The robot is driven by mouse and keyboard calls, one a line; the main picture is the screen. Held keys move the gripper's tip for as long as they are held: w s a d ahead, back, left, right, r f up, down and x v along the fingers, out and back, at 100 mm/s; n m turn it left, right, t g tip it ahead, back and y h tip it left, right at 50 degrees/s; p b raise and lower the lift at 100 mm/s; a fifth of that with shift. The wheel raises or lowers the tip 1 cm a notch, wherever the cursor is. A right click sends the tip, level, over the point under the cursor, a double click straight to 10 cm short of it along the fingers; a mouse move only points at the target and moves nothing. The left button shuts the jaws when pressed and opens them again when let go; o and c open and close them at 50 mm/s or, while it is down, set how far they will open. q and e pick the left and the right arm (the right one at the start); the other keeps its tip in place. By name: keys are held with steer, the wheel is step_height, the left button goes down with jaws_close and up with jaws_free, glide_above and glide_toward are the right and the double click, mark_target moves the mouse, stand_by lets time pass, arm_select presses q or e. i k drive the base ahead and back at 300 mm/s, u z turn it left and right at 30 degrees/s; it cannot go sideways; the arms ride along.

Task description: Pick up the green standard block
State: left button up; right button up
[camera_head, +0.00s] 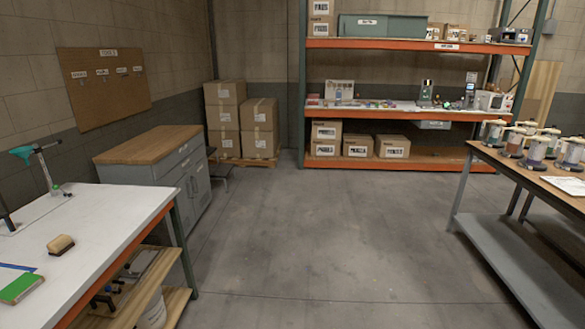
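A flat green block-like piece (21,288) lies on the white-topped table (108,222) at the lower left, near the picture's left edge. I cannot tell whether it is the green standard block. Small coloured items (375,103) lie on the middle shelf of the far rack, too small to make out singly. Neither of my grippers is in view.
A brush-like block (60,245) and a teal-topped stand (42,165) are on the white table. A grey cabinet (185,170) stands behind it. The orange rack (420,44) is at the back. A table with several canisters (535,150) is right. The middle floor is clear.

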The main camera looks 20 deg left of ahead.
mark_target(13, 292)
steer(key=u, duration=0.55)
steer(key=i, duration=1.55)
steer(key=u, duration=1.9)
steer(key=i, duration=1.1)
steer(key=u, duration=0.5)
